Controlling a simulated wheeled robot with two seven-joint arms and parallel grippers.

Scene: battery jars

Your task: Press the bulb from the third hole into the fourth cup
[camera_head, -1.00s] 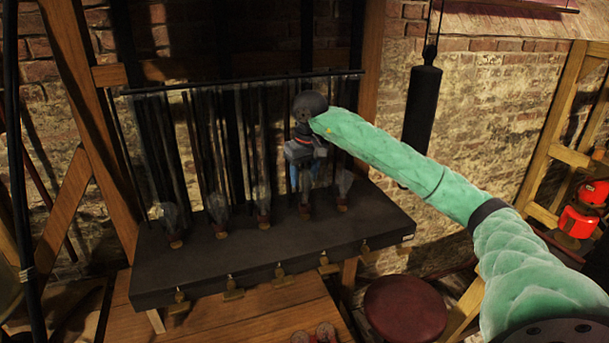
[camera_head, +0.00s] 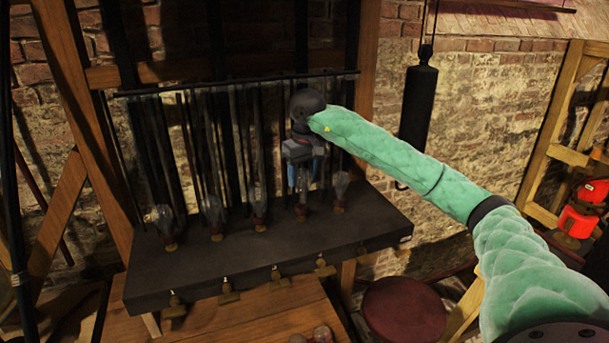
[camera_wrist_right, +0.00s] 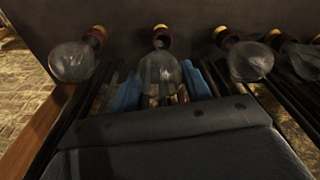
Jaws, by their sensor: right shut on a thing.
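A black shelf (camera_head: 270,251) bears a row of small reddish-brown cups with clear glass bulbs. My right gripper (camera_head: 302,188) points down at the fourth cup (camera_head: 300,214) from the left. In the right wrist view its blue fingers (camera_wrist_right: 163,92) are shut on a clear bulb (camera_wrist_right: 160,72). This bulb stands with its base at the cup (camera_wrist_right: 162,37); whether it is fully seated I cannot tell. In the head view the fingers largely hide it. Bulbs also show at the third cup (camera_head: 259,225) and the fifth cup (camera_head: 339,206). My left gripper is out of view.
Dark upright rods and a black crossbar (camera_head: 240,82) stand behind the bulbs. Brass fittings (camera_head: 228,292) line the shelf's front. A black cylinder (camera_head: 419,105) hangs to the right, and a round red stool (camera_head: 404,308) stands below. Neighbouring bulbs (camera_wrist_right: 250,61) are close to the fingers.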

